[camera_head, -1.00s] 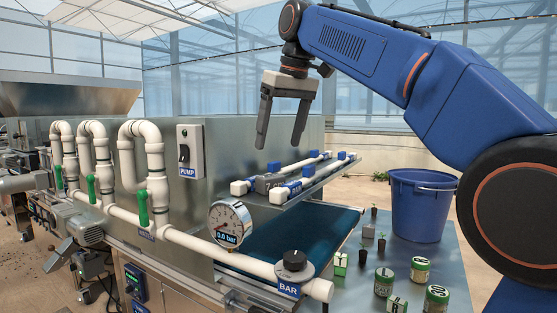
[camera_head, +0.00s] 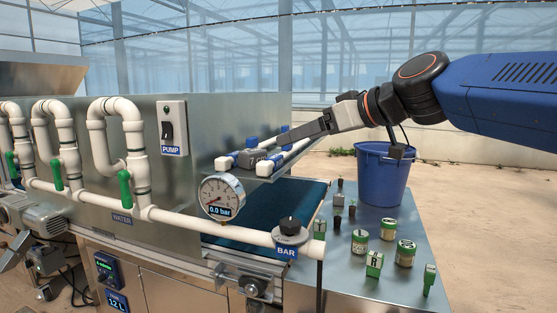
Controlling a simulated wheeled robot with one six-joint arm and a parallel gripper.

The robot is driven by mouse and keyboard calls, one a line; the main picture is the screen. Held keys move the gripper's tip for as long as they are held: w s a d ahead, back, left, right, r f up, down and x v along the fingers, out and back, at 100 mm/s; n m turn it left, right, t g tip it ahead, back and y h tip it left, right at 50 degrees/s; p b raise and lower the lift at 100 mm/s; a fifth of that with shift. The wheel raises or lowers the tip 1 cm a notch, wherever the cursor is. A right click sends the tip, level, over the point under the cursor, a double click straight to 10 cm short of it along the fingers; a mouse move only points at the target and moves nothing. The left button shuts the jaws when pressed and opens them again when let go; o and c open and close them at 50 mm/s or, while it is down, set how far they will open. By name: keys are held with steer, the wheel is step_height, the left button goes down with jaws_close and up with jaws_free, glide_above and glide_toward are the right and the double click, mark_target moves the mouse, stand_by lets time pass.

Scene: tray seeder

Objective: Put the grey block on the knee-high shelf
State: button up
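I cannot tell from the marking alone which one the task names. My gripper (camera_head: 282,140) reaches in from the right, its fingers pointing left and slightly down, just above and beside the ledge block. The fingers overlap edge-on, so their opening is hidden, and contact with the block is unclear. No knee-high shelf is clearly recognisable.
A blue bucket (camera_head: 382,178) stands at the table's back. Several green and white tins and labelled blocks stand in front of it. A pressure gauge (camera_head: 221,197), a BAR knob (camera_head: 290,229) and white pipes line the machine's front. A dark belt (camera_head: 262,222) runs below the ledge.

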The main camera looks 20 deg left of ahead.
mark_target(259, 152)
steer(key=x, duration=1.7)
steer(key=shift+w, duration=0.25)
steer(key=shift+c, duration=0.4)
steer(key=c, duration=1.3)
steer(key=shift+r, duration=0.1)
steer(key=shift+r, duration=13.9)
